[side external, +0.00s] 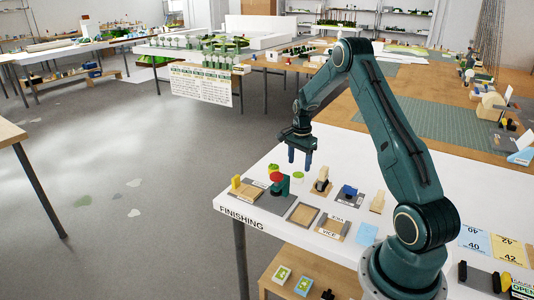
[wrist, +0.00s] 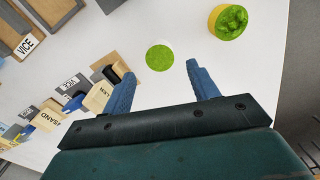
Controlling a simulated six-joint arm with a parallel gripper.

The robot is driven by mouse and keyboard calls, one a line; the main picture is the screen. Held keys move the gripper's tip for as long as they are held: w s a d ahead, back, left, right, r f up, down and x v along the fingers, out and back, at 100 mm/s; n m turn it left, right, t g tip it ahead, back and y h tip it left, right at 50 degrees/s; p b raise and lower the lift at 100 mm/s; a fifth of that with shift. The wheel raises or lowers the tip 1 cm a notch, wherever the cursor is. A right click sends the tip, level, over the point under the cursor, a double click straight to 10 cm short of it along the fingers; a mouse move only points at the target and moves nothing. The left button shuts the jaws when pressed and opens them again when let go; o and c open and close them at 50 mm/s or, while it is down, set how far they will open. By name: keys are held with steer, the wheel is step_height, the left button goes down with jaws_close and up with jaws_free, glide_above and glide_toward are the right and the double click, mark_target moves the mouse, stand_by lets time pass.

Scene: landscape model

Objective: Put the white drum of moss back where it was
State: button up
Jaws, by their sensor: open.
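The white drum of moss (side external: 299,178) stands on the white table, its top flat and bright green. In the wrist view the white drum (wrist: 159,57) shows mostly its round green top, with a thin white edge. My gripper (side external: 299,161) is above it, blue fingers pointing down, open and empty. In the wrist view the drum appears between and beyond the fingertips (wrist: 161,62), with no contact visible. A yellow drum with lumpier green moss (wrist: 228,22) stands apart from it, to the upper right in the wrist view.
A green tool with a red top (side external: 278,181) stands near the drums. Labelled stations, including VICE (side external: 328,232), and small blocks crowd the table front. The FINISHING edge (side external: 242,219) bounds the table. Bare white surface surrounds the white drum in the wrist view.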

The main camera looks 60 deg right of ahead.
mark_target(298, 175)
step_height(298, 175, up, 7)
stand_by(0.3)
stand_by(0.5)
steer(key=s+a+r+n+t+h, duration=0.15)
steer(key=a+r+n, duration=0.35)
steer(key=a+r, duration=0.5)
steer(key=s+a+r+n+t+y, duration=0.1)
steer(key=s+a+r+n, duration=0.3)
steer(key=a+r, duration=0.65)
steer(key=s+a+n+t, duration=0.3)
steer(key=s+a+n, duration=0.9)
steer(key=s+a, duration=0.2)
steer(key=shift+s+a+f, duration=0.25)
steer(key=shift+s+a, duration=0.05)
steer(key=shift+s, duration=0.85)
